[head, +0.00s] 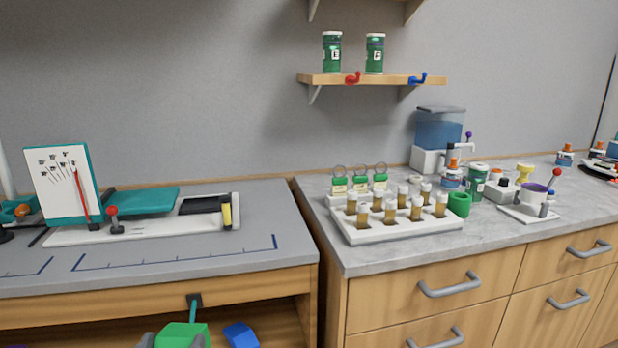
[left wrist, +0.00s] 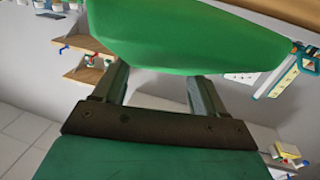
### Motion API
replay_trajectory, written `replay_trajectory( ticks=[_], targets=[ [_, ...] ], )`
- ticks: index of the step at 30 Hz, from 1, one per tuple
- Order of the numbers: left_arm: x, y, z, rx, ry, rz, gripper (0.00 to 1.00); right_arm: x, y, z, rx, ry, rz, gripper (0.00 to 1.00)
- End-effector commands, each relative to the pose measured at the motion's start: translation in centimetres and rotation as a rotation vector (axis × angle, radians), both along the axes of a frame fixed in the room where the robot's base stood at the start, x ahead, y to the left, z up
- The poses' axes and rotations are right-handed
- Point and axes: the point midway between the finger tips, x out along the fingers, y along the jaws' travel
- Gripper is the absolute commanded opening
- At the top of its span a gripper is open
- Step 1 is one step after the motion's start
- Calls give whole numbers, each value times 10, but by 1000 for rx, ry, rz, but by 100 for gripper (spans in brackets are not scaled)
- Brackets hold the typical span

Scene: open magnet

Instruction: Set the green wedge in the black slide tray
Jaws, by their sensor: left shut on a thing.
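The green wedge (head: 182,336) shows at the bottom edge of the head view, between the grey fingers of my left gripper (head: 173,342). In the left wrist view the wedge (left wrist: 190,40) is a large bright green body across the top, and the left gripper is shut on it. A flat black tray-like piece (head: 200,205) with a yellow end lies on the white base on the left desk; I take it for the black slide tray. It looks empty from here. The wedge is below and in front of it, apart from it. My right gripper is not in view.
The white base (head: 150,231) also carries a teal plate (head: 140,201), a chart board (head: 62,185) and a red-knobbed lever (head: 114,218). A blue block (head: 241,335) sits low beside the wedge. The desk's front strip is clear. A vial rack (head: 400,231) stands on the right counter.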

Motion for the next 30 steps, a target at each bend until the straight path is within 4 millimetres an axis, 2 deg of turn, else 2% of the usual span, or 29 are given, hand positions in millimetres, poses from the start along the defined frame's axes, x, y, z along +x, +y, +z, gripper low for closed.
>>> replay_trajectory(
  ticks=[1,3,19,23,30],
  targets=[
    [-5,-5,8,1,1,-15,42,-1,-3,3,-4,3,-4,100],
    [-8,-8,11,3,0,-29,42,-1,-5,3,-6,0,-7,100],
    [-9,-16,15,1,-4,-64,42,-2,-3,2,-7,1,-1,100],
    [-12,-34,29,4,-7,-162,42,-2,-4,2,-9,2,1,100],
    [-19,-81,63,6,-9,-413,42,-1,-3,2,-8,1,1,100]
  ],
)
